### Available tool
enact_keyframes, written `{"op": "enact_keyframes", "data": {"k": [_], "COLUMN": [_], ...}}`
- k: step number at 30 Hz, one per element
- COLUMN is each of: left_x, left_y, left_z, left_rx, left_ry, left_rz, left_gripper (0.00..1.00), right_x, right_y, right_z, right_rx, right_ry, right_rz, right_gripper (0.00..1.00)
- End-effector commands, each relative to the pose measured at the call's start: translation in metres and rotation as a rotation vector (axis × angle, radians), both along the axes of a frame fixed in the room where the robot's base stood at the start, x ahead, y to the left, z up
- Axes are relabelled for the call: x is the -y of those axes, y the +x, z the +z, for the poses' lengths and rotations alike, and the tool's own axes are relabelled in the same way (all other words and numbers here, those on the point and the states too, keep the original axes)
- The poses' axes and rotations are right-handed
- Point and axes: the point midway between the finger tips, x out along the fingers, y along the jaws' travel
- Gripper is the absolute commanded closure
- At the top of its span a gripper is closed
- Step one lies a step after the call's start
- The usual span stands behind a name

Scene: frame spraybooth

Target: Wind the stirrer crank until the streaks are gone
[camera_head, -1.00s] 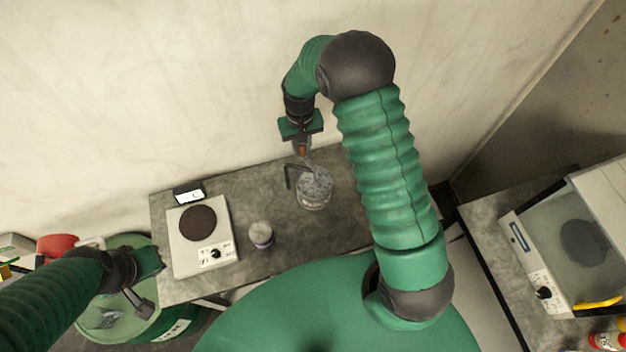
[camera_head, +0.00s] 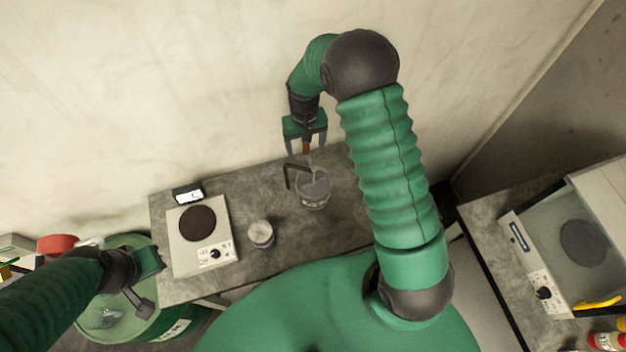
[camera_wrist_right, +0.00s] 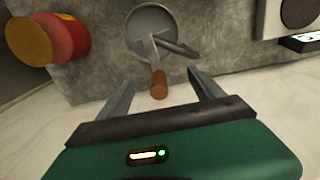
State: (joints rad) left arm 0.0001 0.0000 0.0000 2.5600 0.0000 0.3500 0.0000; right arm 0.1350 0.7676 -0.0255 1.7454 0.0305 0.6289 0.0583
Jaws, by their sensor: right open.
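The stirrer pot (camera_head: 313,201) is a clear round vessel on the grey bench, with a dark bent bracket at its rim. Its contents look an even grey, with no streaks visible; the pot also shows in the wrist view (camera_wrist_right: 136,18). The crank's brown handle (camera_wrist_right: 159,86) rises from the pot. My right gripper (camera_head: 305,150) is open above the pot's back edge. In the wrist view its fingers (camera_wrist_right: 161,82) stand on both sides of the handle, with gaps. My left gripper (camera_head: 139,290) is over the green drum at the left; its jaw opening is unclear.
A white hotplate (camera_head: 184,255) and a small display (camera_head: 188,193) stand on the bench left of the pot. A small jar (camera_head: 261,234) stands between. A red can (camera_wrist_right: 68,36) shows beside the pot in the wrist view. The green drum (camera_head: 150,328) is at lower left.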

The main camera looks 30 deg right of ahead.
Motion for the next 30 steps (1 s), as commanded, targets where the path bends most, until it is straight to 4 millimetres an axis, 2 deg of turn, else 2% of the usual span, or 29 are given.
{"op": "enact_keyframes", "data": {"k": [5,24,30], "left_x": [0.0,0.0,0.0], "left_y": [0.0,0.0,0.0], "left_z": [0.004,0.061,0.06], "left_rx": [0.0,0.0,0.0], "left_ry": [0.0,0.0,0.0], "left_rz": [0.0,0.0,0.0], "left_gripper": [1.0,1.0,1.0], "right_x": [0.0,0.0,0.0], "right_y": [0.0,0.0,0.0], "right_z": [0.005,0.08,0.08], "right_rx": [0.0,-0.001,-0.001], "right_ry": [0.0,0.0,0.0], "right_rz": [0.0,0.0,0.0], "right_gripper": [0.24,0.24,0.24]}}
